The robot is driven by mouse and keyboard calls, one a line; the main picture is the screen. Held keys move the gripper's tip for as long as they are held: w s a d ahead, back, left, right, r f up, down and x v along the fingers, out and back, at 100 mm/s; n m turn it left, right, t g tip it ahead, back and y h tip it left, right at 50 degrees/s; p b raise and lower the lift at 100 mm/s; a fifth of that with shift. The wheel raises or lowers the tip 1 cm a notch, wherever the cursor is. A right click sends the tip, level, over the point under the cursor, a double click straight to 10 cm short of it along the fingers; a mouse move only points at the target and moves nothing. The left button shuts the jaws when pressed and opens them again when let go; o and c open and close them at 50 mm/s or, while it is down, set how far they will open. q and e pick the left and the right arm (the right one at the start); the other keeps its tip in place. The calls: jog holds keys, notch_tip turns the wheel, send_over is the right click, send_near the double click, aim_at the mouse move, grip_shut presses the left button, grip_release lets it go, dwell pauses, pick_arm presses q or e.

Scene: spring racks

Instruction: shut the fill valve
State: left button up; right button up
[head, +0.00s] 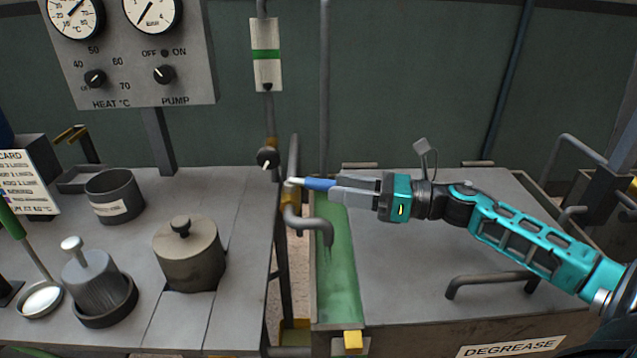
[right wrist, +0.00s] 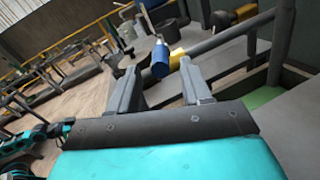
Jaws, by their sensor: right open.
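My left gripper is out of view.
The tank lid (head: 420,240) with its bar handle (head: 490,282) lies below my right arm. A black knob (head: 267,157) is on another pipe left of the valve. The bench (head: 230,240) holds a lidded pot (head: 189,255) and an open pot (head: 114,195). A control panel (head: 150,55) hangs above.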

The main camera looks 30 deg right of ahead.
aim_at(309, 184)
jog(key=shift+p+x, duration=0.35)
jog(key=shift+x, duration=2.3)
jog(key=shift+c, duration=0.2)
grip_shut()
